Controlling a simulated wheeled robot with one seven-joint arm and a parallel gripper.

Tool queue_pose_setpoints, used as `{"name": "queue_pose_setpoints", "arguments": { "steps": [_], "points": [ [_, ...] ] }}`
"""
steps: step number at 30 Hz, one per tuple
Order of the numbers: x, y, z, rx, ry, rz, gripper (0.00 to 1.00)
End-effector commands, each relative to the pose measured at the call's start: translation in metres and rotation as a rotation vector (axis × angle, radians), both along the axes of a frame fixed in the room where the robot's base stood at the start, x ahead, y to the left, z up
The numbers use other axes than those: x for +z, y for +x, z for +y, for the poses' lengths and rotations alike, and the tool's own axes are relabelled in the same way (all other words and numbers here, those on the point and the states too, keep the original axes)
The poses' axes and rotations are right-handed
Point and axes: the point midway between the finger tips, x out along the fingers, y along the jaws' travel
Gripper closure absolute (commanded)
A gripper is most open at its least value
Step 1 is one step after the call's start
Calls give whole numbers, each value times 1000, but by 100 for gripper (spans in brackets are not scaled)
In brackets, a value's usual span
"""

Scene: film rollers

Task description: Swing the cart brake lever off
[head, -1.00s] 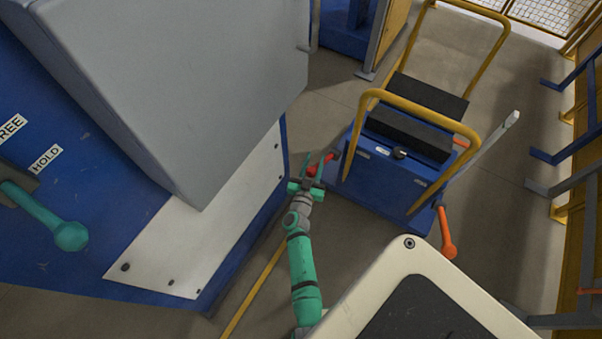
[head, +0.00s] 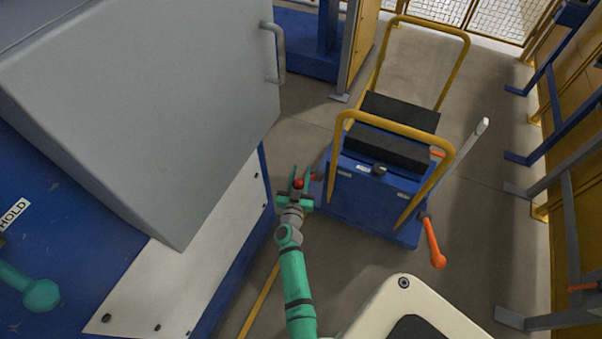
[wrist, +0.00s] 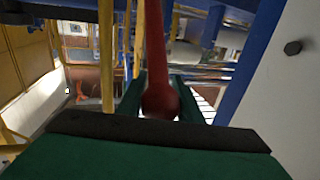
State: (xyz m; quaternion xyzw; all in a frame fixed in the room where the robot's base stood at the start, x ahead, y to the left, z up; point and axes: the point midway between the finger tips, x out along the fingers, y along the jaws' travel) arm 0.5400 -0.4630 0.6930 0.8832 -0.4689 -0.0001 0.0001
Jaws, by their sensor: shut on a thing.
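The blue cart (head: 385,190) stands ahead with yellow hoop handles. A red lever with a round knob (head: 298,184) sticks out at its left side, low down. My gripper (head: 299,178) is at that lever, with a green finger on either side of the knob, and is shut on it. In the wrist view the red lever (wrist: 154,60) runs up the middle and its knob sits between the fingers of my gripper (wrist: 160,100). The finger contact is partly hidden there.
A large grey cabinet (head: 150,100) on a blue base with a white panel (head: 185,270) stands close left of my arm. An orange lever (head: 433,243) and a grey bar (head: 460,155) are at the cart's right. Yellow-and-blue racks line the right edge. Floor between is open.

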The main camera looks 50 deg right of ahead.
Motion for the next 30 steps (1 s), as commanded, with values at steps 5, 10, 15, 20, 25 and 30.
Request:
{"name": "queue_pose_setpoints", "arguments": {
  "steps": [5, 10, 15, 20, 25, 30],
  "points": [
    [-1, -10, -6, -20, -1, 0, 100],
    [-2, -10, -6, -20, -1, 1, 100],
    [-2, -11, -7, -21, -1, 1, 100],
    [-2, -11, -7, -21, 0, 1, 100],
    [-2, -9, -6, -18, 0, 1, 50],
    [-2, -6, -4, -11, 0, 1, 50]
  ]
}}
